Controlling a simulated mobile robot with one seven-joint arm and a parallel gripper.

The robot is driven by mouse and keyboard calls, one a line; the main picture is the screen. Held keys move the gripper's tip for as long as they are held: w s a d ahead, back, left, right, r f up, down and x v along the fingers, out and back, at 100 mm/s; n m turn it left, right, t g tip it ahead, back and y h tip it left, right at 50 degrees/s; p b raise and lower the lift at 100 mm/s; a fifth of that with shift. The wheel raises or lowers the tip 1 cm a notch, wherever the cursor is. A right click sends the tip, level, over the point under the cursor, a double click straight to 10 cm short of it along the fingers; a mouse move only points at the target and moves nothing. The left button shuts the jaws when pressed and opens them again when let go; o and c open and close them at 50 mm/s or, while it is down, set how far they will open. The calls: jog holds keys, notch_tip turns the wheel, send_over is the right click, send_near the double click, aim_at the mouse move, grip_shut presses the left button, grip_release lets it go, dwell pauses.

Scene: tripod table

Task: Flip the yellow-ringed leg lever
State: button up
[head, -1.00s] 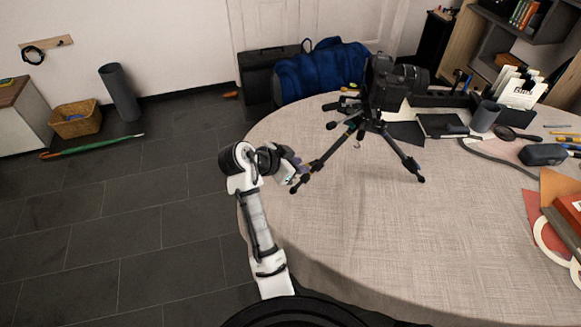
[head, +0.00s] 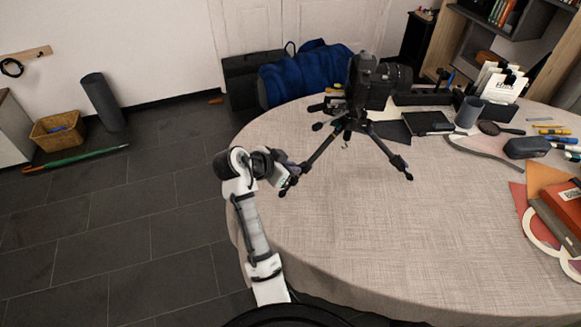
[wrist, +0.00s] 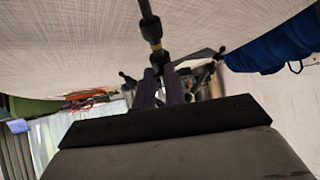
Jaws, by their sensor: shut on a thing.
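A black tripod (head: 349,124) with a camera (head: 372,80) on top stands on the round table, its legs spread. One leg (head: 322,149) slants down left toward my gripper (head: 287,173), with its foot just below. In the wrist view this leg (wrist: 148,10) comes down from the top to the fingers, and a yellowish ring (wrist: 157,47) shows just above them. My gripper (wrist: 160,88) is shut at the leg joint just below the ring, seemingly on the lever. The lever itself is mostly hidden by the fingers, so its position cannot be told.
The table (head: 370,240) is clear in front of the tripod. A blue bag (head: 305,75) is behind it. A cup (head: 468,112), a dark case (head: 527,148) and papers lie to the right. Open floor lies left of the table.

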jog(key=shift+w+d+r+p, duration=0.15)
jog(key=shift+d+r+p, duration=0.05)
jog(key=shift+r+p, duration=0.6)
dwell(0.9)
jog(key=shift+w+d+r+p, duration=0.2)
jog(key=shift+d+r+p, duration=0.1)
jog(key=shift+r+p, duration=0.1)
dwell(0.7)
jog(key=shift+d, duration=0.1)
dwell(0.4)
jog(key=shift+w+d, duration=0.1)
jog(key=shift+d, duration=0.05)
grip_shut()
jog(key=shift+o, duration=1)
grip_release()
